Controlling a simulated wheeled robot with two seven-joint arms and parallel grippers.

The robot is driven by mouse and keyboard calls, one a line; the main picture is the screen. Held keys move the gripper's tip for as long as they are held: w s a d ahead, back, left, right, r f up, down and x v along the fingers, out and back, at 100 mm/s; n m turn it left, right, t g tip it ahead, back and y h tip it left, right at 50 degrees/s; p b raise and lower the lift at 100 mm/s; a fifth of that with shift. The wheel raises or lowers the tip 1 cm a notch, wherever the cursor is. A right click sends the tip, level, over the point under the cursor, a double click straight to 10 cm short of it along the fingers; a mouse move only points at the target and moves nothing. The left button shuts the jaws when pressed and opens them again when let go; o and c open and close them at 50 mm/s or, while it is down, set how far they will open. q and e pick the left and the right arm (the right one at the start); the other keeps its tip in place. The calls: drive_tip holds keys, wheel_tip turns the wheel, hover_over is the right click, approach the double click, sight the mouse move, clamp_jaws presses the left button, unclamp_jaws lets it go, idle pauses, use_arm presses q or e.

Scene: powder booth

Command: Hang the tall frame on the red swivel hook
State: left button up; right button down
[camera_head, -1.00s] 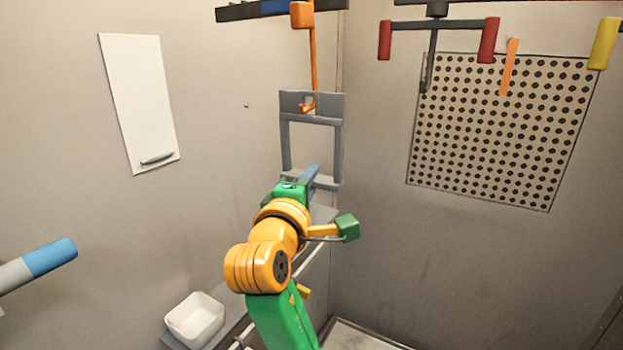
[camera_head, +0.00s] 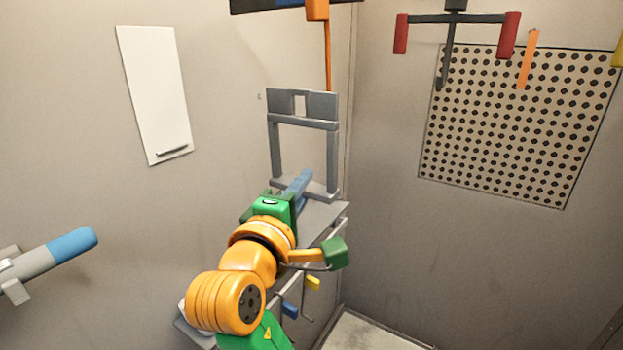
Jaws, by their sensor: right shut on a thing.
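The tall frame (camera_head: 276,150) is grey and upright, with a slotted top plate and an open middle. My right gripper (camera_head: 301,184), with blue fingers, is shut on its bottom bar, and the frame is held up near the back corner. A dark hook (camera_head: 441,78) hangs from a crossbar with red ends (camera_head: 508,35) at the upper right; this looks like the red swivel hook. It is apart from the frame, to its right. An orange hook rod (camera_head: 328,60) hangs from an orange block, its lower end hidden behind the frame's top plate.
A grey shelf (camera_head: 322,218) runs below the frame. A perforated panel (camera_head: 510,130) is on the right wall and a white panel (camera_head: 158,95) on the left wall. A blue-tipped grey bar (camera_head: 72,245) juts in at left. An orange strip (camera_head: 527,60) hangs by the perforated panel.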

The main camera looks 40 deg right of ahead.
drive_tip(key=shift+w+a+v, duration=0.15)
drive_tip(key=shift+w+v, duration=0.05)
drive_tip(key=shift+v, duration=0.7)
drive_tip(key=shift+w+a+v, duration=0.1)
drive_tip(key=shift+w+v, duration=0.05)
drive_tip(key=shift+v, duration=0.8)
